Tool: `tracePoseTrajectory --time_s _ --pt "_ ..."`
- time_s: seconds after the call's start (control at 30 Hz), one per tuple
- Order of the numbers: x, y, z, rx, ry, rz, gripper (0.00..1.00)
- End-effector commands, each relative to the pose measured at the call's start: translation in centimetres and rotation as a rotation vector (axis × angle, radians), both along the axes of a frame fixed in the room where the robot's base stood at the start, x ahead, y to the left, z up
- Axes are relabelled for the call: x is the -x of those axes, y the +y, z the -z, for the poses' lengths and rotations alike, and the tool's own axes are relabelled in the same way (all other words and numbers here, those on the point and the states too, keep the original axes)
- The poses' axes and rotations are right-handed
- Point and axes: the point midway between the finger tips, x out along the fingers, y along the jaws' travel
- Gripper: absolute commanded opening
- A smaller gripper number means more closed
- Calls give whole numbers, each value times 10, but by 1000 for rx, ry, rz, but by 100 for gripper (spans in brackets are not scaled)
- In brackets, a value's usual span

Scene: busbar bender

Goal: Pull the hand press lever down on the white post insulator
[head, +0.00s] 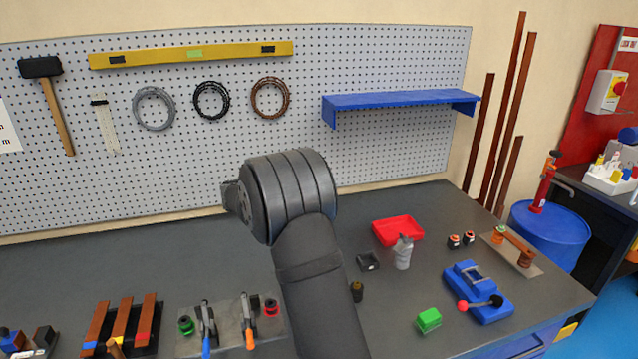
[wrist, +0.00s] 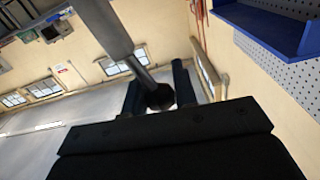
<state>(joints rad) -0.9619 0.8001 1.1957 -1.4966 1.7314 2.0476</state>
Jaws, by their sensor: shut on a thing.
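In the wrist view my gripper (wrist: 158,88) has its two dark fingers apart, with the dark round end of a grey bar between them. The gripper is shut on this end. The grey bar (wrist: 105,28), which looks like the hand press lever, runs from there to the top edge, slanting up and left. The rest of the press and its base are not seen there. In the head view my arm hides the gripper. I cannot make out the press or the white post insulator in either view.
On the dark bench (head: 110,265) stand a red tray (head: 398,230), a grey bottle-like item (head: 402,254), a blue device (head: 478,290) with a red-knobbed handle, and a green block (head: 429,319). A blue shelf (head: 400,101) juts from the pegboard (head: 210,160). The back left bench is clear.

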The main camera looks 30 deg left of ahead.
Motion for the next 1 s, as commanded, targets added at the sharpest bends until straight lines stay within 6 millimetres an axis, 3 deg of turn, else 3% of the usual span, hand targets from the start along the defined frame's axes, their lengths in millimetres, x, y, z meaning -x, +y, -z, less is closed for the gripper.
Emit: tracePoseTrajectory --time_s 0.6,1.0 --pt "53 -52 4 -307 -309 -1 0" --pt "73 -73 15 -437 -439 -1 0"
